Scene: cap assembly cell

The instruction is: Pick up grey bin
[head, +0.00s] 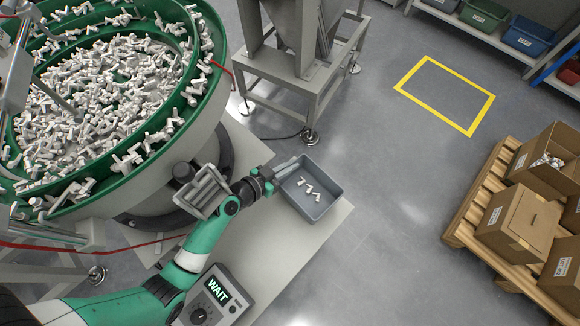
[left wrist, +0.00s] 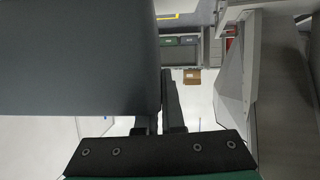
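The grey bin (head: 325,200) is at the right corner of the pale table, with several white parts in it. My left gripper (head: 284,170) is at the bin's left rim in the head view. In the left wrist view, a wall of the bin (left wrist: 75,60) fills the upper left. My left gripper's fingers (left wrist: 162,115) are close together there at the wall's edge, and the wall partly hides one of them. The fingers look shut on this wall. I cannot tell whether the bin is clear of the table. My right gripper is not in view.
A green-rimmed bowl feeder (head: 205,95) full of white parts stands at the left. A metal stand (head: 290,75) is behind the table. A control box reading WAIT (head: 215,300) is in front. A yellow floor outline (head: 405,77) encloses clear floor; boxes on a pallet (head: 515,225) stand right.

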